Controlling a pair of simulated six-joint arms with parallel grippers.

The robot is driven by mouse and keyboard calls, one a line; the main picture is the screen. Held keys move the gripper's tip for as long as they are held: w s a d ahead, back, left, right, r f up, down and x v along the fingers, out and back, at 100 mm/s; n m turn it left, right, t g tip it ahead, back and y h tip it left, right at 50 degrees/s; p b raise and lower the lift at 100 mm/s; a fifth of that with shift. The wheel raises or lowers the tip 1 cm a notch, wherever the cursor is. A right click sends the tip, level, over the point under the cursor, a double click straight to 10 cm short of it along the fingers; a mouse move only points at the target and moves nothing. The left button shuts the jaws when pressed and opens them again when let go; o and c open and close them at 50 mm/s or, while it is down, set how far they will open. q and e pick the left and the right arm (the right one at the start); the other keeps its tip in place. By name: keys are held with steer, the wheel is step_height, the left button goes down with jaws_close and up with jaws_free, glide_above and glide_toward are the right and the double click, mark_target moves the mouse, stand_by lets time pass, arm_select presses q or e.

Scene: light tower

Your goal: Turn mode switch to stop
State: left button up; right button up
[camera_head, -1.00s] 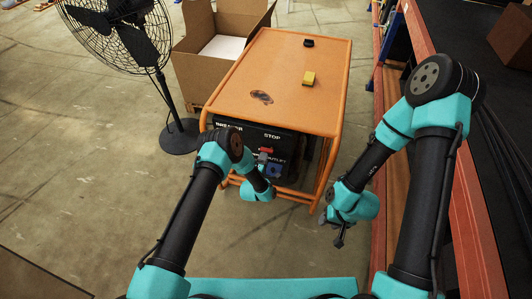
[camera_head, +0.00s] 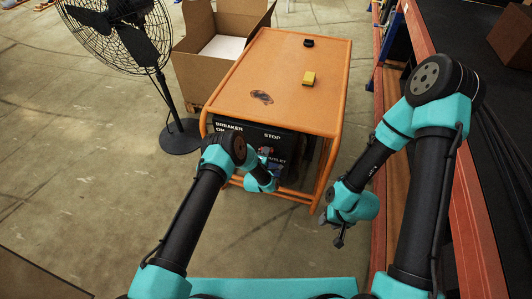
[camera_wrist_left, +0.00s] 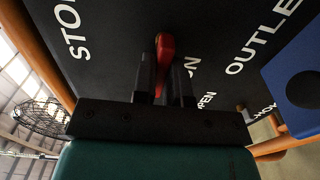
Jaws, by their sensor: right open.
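The mode switch has a red handle (camera_wrist_left: 165,46) on the dark front panel (camera_wrist_left: 110,70) of the orange-framed machine. In the left wrist view the white STOP label is to its upper left, with ON partly hidden to its right. In the head view my left wrist (camera_head: 262,180) largely hides the switch. My right gripper (camera_head: 340,238) hangs open and empty to the right of the machine's front.
The orange machine top (camera_head: 290,75) carries a yellow block (camera_head: 309,78) and a small black item (camera_head: 308,43). A blue outlet part (camera_wrist_left: 296,85) juts out beside the switch. A fan (camera_head: 180,135) and open carton (camera_head: 220,50) stand left. An orange-edged rack is at right.

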arm_select(q)
jaws_close()
steer(key=shift+r+m, duration=0.1)
steer(key=shift+m, duration=0.3)
steer(key=m, duration=0.2)
steer(key=r+m, duration=0.1)
steer(key=m, duration=0.5)
steer(key=shift+s+d+r, duration=0.1)
steer(key=shift+d+r, duration=0.05)
steer(key=shift+d, duration=0.1)
steer(key=m, duration=0.4)
steer(key=shift+s+d+r, duration=0.1)
steer(key=shift+d+r, duration=0.15)
steer(key=shift+d, duration=0.1)
steer(key=m, duration=0.5)
steer(key=shift+s+d, duration=0.1)
steer(key=shift+d, duration=0.3)
